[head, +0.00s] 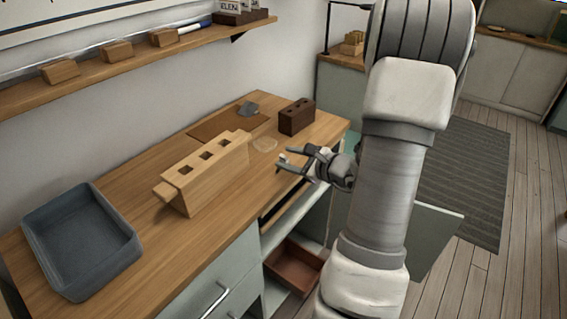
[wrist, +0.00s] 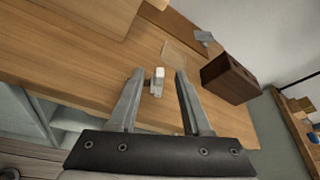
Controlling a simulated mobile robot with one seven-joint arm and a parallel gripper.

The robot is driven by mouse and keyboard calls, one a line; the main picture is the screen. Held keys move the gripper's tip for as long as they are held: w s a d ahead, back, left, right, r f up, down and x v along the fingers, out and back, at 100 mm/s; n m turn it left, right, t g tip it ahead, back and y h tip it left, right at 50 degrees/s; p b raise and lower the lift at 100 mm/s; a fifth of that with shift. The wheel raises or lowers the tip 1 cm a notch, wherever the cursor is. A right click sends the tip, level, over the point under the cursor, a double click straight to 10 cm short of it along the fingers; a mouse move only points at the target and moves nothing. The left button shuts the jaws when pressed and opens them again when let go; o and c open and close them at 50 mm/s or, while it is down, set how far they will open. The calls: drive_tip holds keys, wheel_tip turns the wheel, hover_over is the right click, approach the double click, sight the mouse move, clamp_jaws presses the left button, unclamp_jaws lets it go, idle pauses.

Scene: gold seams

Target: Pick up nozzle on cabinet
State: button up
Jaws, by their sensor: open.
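A small white-tipped grey piece, apparently the nozzle (wrist: 157,82), shows in the wrist view between the fingers of my gripper (wrist: 159,73), nearer the left finger. Clear space shows on both sides of it, and whether it rests on the wood cannot be told. In the head view my gripper (head: 284,159) is open over the front edge of the wooden cabinet top (head: 150,240), and the white tip of the nozzle (head: 282,157) shows by the fingertips. The rest of the nozzle is hidden there by the fingers.
A pale wooden block with square holes (head: 205,172) and a dark brown holed block (head: 297,117) stand on the top. A grey tray (head: 80,240) is at left. A door (head: 437,235) stands open below.

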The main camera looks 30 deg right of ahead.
drive_tip(key=x, duration=0.2)
drive_tip(key=shift+w+f, duration=0.1)
drive_tip(key=shift+w, duration=0.1)
clamp_jaws()
idle(0.4)
